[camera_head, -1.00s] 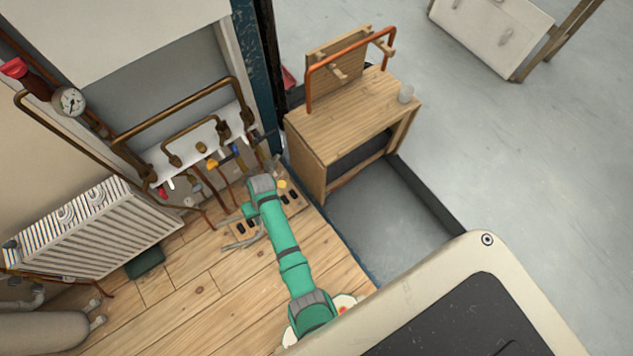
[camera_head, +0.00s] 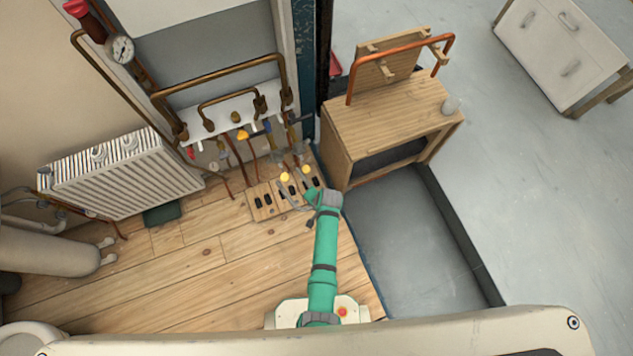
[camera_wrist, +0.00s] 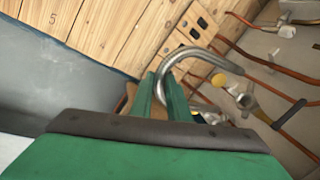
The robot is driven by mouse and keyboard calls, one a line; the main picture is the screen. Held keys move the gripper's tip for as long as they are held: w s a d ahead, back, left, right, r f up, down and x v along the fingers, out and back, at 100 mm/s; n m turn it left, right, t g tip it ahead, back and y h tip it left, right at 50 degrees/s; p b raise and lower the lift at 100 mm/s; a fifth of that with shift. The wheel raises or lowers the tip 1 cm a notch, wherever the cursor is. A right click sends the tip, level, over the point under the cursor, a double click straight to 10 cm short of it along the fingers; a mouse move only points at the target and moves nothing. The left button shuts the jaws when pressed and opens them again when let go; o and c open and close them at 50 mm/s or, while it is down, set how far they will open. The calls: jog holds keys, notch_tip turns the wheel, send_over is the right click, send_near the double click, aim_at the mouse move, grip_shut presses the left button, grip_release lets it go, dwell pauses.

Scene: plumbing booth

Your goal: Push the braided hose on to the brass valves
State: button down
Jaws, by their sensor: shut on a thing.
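The braided hose (camera_wrist: 200,52) is a grey, hook-shaped tube in the wrist view. One end runs down between the green fingers of my gripper (camera_wrist: 160,88), which is shut on it. Its other end reaches right, toward brass fittings and pipes. A brass valve (camera_wrist: 246,101) stands beyond the bend, apart from the held end. Whether either hose end touches a valve cannot be told.
A slotted wooden block (camera_head: 262,203) lies on the plank floor. Copper pipes (camera_head: 234,150) come down the wall behind it. A wooden bench (camera_head: 385,120) with an orange pipe stands to the right, and a radiator (camera_head: 120,178) to the left. The front planks are clear.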

jog(key=w+a+f+m, duration=0.1)
jog(key=w+m, duration=0.1)
jog(key=w, duration=0.3)
jog(key=shift+w+a+t, duration=0.3)
jog(key=shift+w+t, duration=0.05)
jog(key=shift+t, duration=0.05)
dwell(0.9)
jog(key=shift+s, duration=0.1)
dwell(0.5)
